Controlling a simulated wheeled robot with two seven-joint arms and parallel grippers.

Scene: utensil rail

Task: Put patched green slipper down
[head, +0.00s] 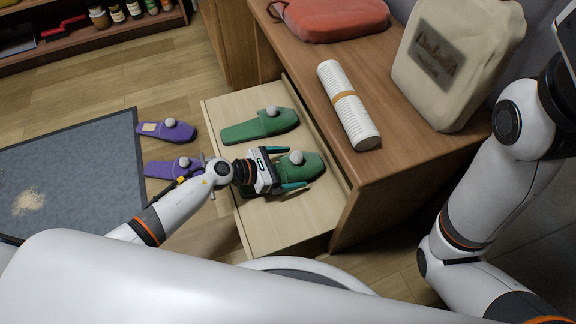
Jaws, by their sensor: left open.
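Two green slippers, each with a pale round knob on top, lie on a light wooden pull-out board (290,235). The far green slipper (245,131) lies clear, with no patch showing. The near green slipper (312,166) is partly hidden by my left gripper (287,169). That gripper is open, its two fingers on either side of the near slipper around its knob; I cannot tell whether they touch it. The heel part of this slipper is covered, so I cannot see a patch. My right arm shows at the right, its gripper out of view.
A purple slipper with a yellowish patch (149,128) and another purple slipper (160,169) lie on the floor beside a dark mat (75,165). The wooden bench (310,85) above the board carries a red bag (335,18), a white roll (345,103) and a beige bag (462,80).

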